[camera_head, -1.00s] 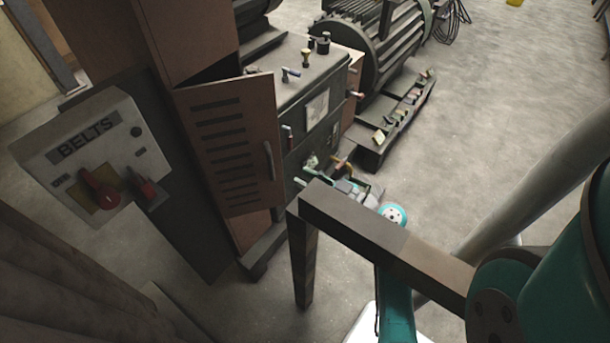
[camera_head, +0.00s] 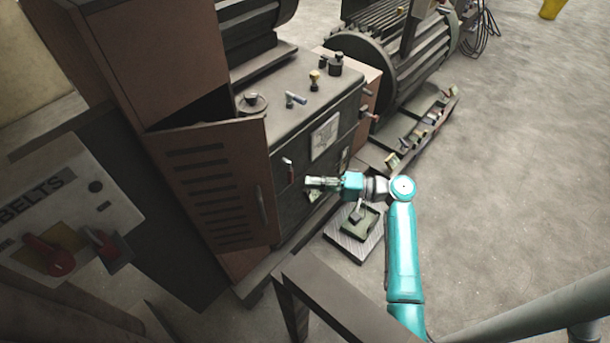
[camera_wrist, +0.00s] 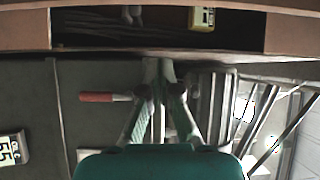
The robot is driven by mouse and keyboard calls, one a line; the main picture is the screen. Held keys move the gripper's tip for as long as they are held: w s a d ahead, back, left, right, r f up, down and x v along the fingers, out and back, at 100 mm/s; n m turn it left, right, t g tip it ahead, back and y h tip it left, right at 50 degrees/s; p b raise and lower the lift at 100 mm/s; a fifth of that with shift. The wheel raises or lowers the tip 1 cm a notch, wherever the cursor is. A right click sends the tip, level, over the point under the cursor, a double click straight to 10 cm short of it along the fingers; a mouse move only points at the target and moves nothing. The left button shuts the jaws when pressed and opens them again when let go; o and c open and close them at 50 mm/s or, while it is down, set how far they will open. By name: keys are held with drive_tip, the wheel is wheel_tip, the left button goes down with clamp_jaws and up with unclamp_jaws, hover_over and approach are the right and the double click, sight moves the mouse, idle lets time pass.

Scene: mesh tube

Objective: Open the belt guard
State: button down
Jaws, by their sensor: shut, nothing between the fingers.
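The belt guard (camera_head: 215,185) is a brown louvered door with a vertical handle (camera_head: 261,206) near its right edge. It stands ajar, with a dark gap above its top edge. My gripper (camera_head: 308,183) is shut and empty, to the right of the guard and apart from its handle, in front of the dark machine's side. In the wrist view its fingertips (camera_wrist: 158,68) are together, below a brown-edged dark opening. A red-handled lever (camera_wrist: 104,97) lies to their left.
A switch panel marked BELTS (camera_head: 65,215) with red knobs stands at the left. The dark machine (camera_head: 320,105) and a ribbed motor (camera_head: 400,60) are behind. A dark frame bar (camera_head: 335,300) crosses the foreground. The floor (camera_head: 520,150) at right is clear.

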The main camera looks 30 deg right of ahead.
drive_tip(key=w+a, duration=0.2)
drive_tip(key=a, duration=0.6)
drive_tip(key=shift+w+a+m, duration=0.2)
drive_tip(key=shift+w+m, duration=0.1)
drive_tip(key=shift+w, duration=0.1)
drive_tip(key=shift+s, duration=0.1)
idle(0.4)
